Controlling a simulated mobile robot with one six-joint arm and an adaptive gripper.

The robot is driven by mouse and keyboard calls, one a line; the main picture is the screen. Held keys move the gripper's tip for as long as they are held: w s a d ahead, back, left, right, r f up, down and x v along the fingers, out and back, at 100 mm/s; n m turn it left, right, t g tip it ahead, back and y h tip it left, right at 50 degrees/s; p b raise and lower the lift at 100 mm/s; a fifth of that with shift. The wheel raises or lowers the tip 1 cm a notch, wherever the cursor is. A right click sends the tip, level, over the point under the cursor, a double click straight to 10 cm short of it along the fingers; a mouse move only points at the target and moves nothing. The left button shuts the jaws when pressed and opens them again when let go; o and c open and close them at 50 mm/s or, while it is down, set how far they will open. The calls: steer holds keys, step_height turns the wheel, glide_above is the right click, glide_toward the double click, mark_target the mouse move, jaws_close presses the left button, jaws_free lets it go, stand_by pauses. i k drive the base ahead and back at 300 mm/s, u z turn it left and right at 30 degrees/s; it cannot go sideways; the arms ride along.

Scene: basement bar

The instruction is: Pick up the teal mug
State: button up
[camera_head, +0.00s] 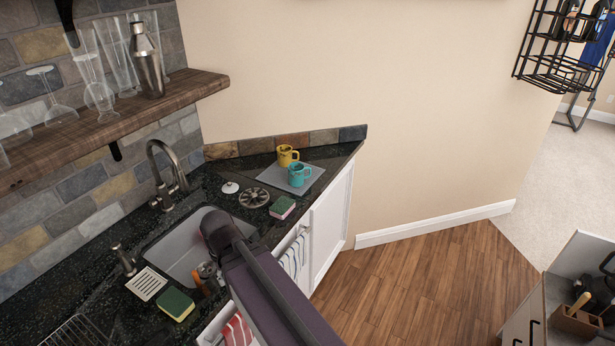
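The teal mug (297,175) stands upright on a grey mat (275,183) near the far end of the dark counter. Its handle points to the right. A yellow mug (286,156) stands just behind it on the same mat. My gripper (206,281) is over the near right edge of the sink, well short of the teal mug. It is small and partly covered by my arm, so I cannot tell if its fingers are open or shut.
The sink (177,262) and a curved faucet (163,172) lie left of my arm. A round trivet (254,198), a white lid (230,188) and a sponge (282,207) sit before the mat. A wooden shelf with glasses (115,114) overhangs the counter at left.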

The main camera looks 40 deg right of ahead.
mark_target(300, 174)
steer(key=u, duration=1)
steer(key=k, duration=0.1)
steer(key=z, duration=3.2)
steer(key=i, duration=2.85)
